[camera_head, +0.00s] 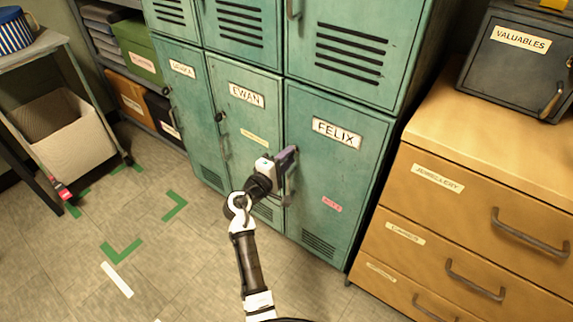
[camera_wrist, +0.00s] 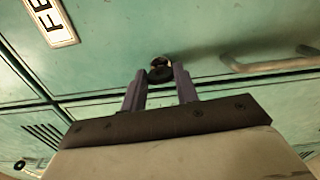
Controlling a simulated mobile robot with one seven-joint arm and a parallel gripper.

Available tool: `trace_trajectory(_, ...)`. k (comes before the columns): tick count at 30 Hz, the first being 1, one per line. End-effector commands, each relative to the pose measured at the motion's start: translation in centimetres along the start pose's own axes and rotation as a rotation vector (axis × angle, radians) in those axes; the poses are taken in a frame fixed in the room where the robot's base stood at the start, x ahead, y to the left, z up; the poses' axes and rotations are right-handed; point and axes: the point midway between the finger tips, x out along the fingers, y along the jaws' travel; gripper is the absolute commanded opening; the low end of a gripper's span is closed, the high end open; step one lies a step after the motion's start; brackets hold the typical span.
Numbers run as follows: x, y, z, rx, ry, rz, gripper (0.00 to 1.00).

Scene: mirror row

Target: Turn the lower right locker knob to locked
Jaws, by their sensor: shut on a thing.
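The lower right locker door (camera_head: 335,185), labelled FELIX, is green and looks closed. Its knob (camera_wrist: 160,70) is small, round and dark, and shows in the wrist view between the tips of my gripper (camera_wrist: 160,82). My gripper's two purple fingers are shut on the knob. In the head view my gripper (camera_head: 288,155) is at the left edge of the FELIX door and hides the knob. The door's grey handle (camera_wrist: 270,62) is beside the knob in the wrist view. The knob's turn position cannot be made out.
The EWAN locker (camera_head: 245,130) with its own dark knob is just left. A wooden drawer chest (camera_head: 470,150) with a dark VALUABLES box (camera_head: 515,60) stands close on the right. Open floor with green corner marks (camera_head: 120,250) lies to the left.

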Motion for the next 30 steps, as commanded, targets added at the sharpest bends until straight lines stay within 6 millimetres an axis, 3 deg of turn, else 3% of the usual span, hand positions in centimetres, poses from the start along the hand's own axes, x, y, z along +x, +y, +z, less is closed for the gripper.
trace_trajectory(22,0.04,-0.02,0.03,0.092,-0.001,0.000,0.07)
trace_trajectory(23,0.04,-0.01,0.03,0.091,-0.001,0.000,0.31)
trace_trajectory(27,0.04,-0.02,0.03,0.091,-0.001,0.000,0.50)
trace_trajectory(30,0.03,-0.02,0.02,0.090,-0.001,0.000,0.52)
